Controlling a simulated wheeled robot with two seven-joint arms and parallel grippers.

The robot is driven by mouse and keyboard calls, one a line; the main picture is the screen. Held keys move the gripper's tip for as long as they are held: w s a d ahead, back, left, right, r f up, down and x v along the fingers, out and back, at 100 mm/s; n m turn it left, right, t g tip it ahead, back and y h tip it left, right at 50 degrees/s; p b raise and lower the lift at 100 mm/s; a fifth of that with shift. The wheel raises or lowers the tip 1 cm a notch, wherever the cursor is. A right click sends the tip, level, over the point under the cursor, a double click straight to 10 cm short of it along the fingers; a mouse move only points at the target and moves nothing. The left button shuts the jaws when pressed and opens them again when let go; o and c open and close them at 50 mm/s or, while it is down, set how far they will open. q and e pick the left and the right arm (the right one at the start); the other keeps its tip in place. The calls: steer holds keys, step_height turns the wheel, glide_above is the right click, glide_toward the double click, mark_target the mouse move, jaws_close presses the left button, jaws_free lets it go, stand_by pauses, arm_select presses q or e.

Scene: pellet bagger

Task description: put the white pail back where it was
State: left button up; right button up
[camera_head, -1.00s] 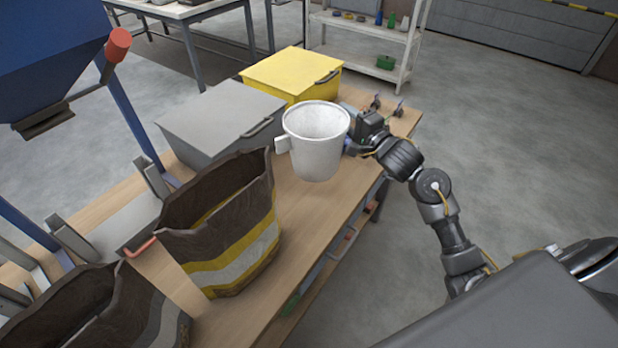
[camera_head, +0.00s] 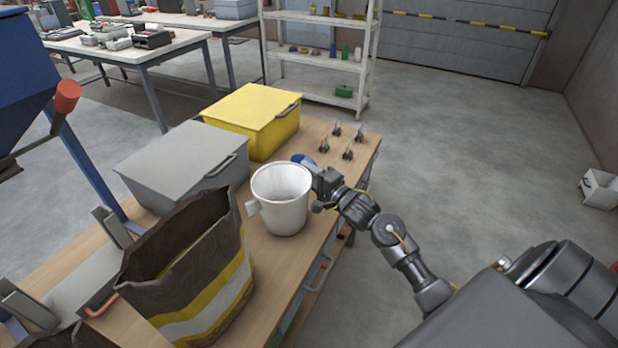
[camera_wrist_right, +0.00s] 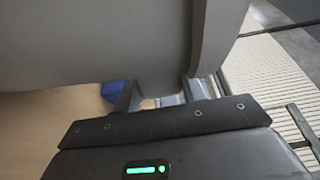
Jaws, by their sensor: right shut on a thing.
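The white pail (camera_head: 284,212) is upright over the right part of the wooden bench, in front of the yellow box. I cannot tell whether its base touches the bench. A tab sticks out on its left side. My right gripper (camera_head: 314,184) is at the pail's right side, shut on it. In the right wrist view the pail's grey, shaded wall (camera_wrist_right: 100,40) fills the top, and a tab of it sits between the fingers of my right gripper (camera_wrist_right: 160,92). My left gripper is not in view.
A yellow lidded box (camera_head: 254,112) and a grey lidded box (camera_head: 180,160) stand behind the pail. An open brown bag (camera_head: 205,290) stands close at its left. A blue thing (camera_head: 302,160) lies behind the pail. Several small clips (camera_head: 348,152) stand at the bench's far right end.

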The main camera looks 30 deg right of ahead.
steer(key=shift+f, duration=0.35)
steer(key=shift+f, duration=0.15)
steer(key=o, duration=1.1)
steer(key=shift+r, duration=0.2)
steer(key=s, duration=0.4)
steer(key=s+d, duration=0.1)
steer(key=s, duration=0.3)
steer(key=s+d, duration=0.1)
steer(key=s, duration=0.3)
steer(key=shift+d+b, duration=0.1)
steer(key=shift+b, duration=0.3)
